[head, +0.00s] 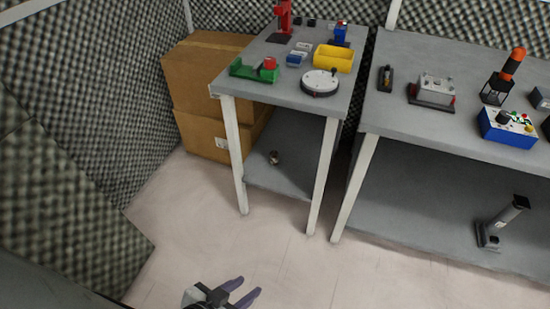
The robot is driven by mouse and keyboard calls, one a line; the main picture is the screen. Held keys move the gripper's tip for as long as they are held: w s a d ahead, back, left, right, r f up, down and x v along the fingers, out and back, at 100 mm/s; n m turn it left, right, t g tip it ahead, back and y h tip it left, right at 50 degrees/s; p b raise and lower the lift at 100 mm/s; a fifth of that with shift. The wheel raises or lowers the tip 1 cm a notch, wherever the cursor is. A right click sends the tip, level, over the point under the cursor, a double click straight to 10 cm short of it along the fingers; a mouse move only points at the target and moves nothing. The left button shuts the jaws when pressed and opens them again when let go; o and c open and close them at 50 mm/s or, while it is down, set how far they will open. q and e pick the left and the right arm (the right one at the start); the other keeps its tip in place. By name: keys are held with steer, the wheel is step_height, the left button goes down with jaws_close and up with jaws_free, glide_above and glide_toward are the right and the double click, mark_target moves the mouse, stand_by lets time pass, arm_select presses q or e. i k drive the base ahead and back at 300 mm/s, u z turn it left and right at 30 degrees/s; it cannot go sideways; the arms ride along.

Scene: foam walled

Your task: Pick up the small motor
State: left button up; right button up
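A small dark-and-tan cylindrical object (274,157), which looks like the small motor, sits on the lower shelf (290,178) of the left table. It is too small in the head view to be certain. My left gripper (249,286) is at the bottom edge, low in front of the tables, with its two purple fingers apart and nothing between them. It is well apart from the shelf and the motor. My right gripper is out of view.
The left tabletop (262,92) holds a yellow bin (333,58), a round white-topped device (320,83) and a green-and-red tool (254,71). Table legs (235,155) frame the shelf. Cardboard boxes (200,80) stand left. A right table (400,125) adjoins. Floor in front is clear.

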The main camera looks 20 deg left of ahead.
mark_target(274, 155)
steer(key=z, duration=0.05)
steer(key=k, duration=0.5)
steer(key=u, duration=1.1)
steer(key=i, duration=0.85)
steer(key=u, duration=0.35)
steer(key=i, duration=0.95)
steer(key=z, duration=0.35)
